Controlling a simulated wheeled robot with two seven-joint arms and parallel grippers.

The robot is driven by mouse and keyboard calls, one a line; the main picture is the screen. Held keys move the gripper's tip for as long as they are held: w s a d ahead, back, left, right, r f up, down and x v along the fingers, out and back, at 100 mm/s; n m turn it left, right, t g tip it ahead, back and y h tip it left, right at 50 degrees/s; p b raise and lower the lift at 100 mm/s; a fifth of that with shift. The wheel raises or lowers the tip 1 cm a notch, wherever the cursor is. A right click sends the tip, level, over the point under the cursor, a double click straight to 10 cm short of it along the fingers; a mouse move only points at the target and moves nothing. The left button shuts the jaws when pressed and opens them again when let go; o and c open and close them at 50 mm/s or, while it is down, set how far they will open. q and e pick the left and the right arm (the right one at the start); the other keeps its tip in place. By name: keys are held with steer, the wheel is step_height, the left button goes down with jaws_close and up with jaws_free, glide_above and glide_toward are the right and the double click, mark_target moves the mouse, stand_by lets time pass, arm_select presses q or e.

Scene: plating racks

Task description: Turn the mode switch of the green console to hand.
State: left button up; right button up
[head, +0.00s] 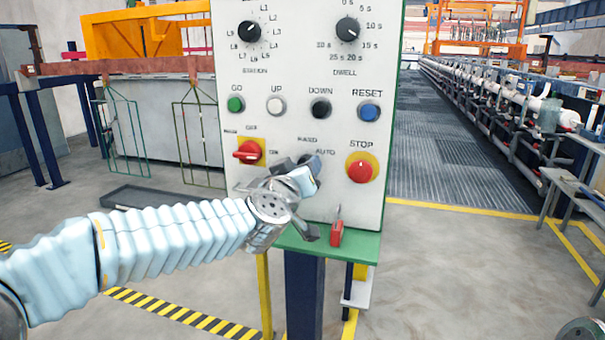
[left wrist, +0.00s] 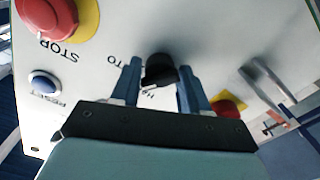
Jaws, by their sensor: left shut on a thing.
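The green-framed console (head: 300,60) stands upright in front of me with a pale panel. Its mode switch, a black knob (left wrist: 160,69), sits between the two fingers of my left gripper (left wrist: 158,84), which is shut on it. In the head view my left gripper (head: 309,168) reaches the panel below the HAND label (head: 308,139) and AUTO label (head: 326,152), and mostly covers the switch. I cannot tell which label the knob points at. My right gripper is not in view.
The red STOP button (head: 361,168) is just right of my gripper, and a red rotary switch (head: 248,151) is to its left. A red padlock (head: 337,232) sits on the green ledge (head: 355,247) below. Blue RESET (head: 369,112) and black DOWN (head: 320,108) buttons are above.

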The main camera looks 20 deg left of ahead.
arm_select(q)
steer(key=shift+n+b, duration=1.15)
steer(key=shift+n, duration=2.45)
steer(key=shift+f, duration=0.1)
steer(key=o, duration=0.9)
steer(key=s, duration=1.3)
steer(key=shift+s+a, duration=0.2)
steer(key=shift+s, duration=0.2)
